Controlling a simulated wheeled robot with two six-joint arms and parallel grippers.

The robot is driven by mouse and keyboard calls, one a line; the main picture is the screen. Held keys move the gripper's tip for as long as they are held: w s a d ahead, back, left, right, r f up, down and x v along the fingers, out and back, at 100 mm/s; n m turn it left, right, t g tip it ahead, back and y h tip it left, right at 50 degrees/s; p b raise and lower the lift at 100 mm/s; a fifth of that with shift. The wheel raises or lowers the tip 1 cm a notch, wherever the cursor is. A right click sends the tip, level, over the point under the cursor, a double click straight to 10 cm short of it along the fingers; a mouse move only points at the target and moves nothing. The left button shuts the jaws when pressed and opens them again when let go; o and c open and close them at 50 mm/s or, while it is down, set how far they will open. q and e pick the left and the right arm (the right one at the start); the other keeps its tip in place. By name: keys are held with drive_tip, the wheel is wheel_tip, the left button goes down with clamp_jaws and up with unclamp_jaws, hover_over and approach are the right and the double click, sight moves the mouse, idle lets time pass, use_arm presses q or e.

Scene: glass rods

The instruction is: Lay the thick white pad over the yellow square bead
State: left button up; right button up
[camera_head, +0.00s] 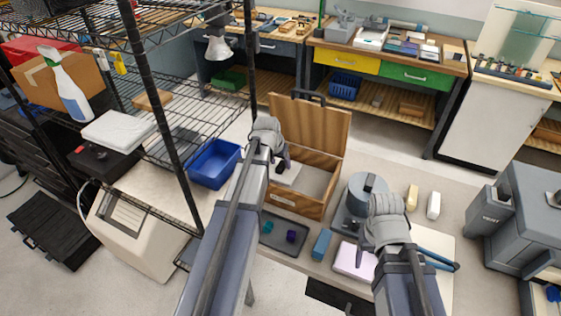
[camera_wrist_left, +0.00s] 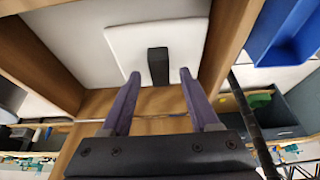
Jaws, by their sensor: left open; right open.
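The thick white pad (camera_wrist_left: 158,48) lies inside the open wooden box and has a black upright grip (camera_wrist_left: 158,66) on it. The pad also shows in the head view (camera_head: 288,176), partly behind my left gripper. My left gripper (camera_head: 280,163) is over the box. In the left wrist view its two purple fingers (camera_wrist_left: 158,88) are open and empty, apart from the black grip. I cannot make out a yellow square bead in either view. My right gripper (camera_head: 385,198) is open near a grey round machine, its fingertips mostly hidden.
The wooden box (camera_head: 283,203) has its lid (camera_head: 310,125) raised at the back. A dark tray (camera_head: 270,241) with teal and purple pieces, a blue block (camera_head: 321,244) and a grey machine (camera_head: 352,210) stand nearby. A blue bin (camera_head: 215,165) is left of the box.

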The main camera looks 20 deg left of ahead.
use_arm(q)
drive_tip(key=p+v, duration=0.9)
drive_tip(key=v, duration=0.2)
drive_tip(key=s+d+m+g, duration=0.1)
drive_tip(key=s+d+g, duration=0.1)
drive_tip(key=s+d, duration=0.7)
drive_tip(key=s+d+f+m+g+y, duration=0.1)
drive_tip(key=s+d+m+g, duration=0.1)
drive_tip(key=s+d, duration=0.8)
drive_tip(key=d+g, duration=0.1)
drive_tip(key=d, duration=0.4)
drive_tip(key=shift+s+d+f+y, duration=0.2)
drive_tip(key=shift+f+y, duration=0.1)
wheel_tip(320, 180, down, 6)
drive_tip(key=b, duration=0.5)
drive_tip(key=shift+r, duration=0.25)
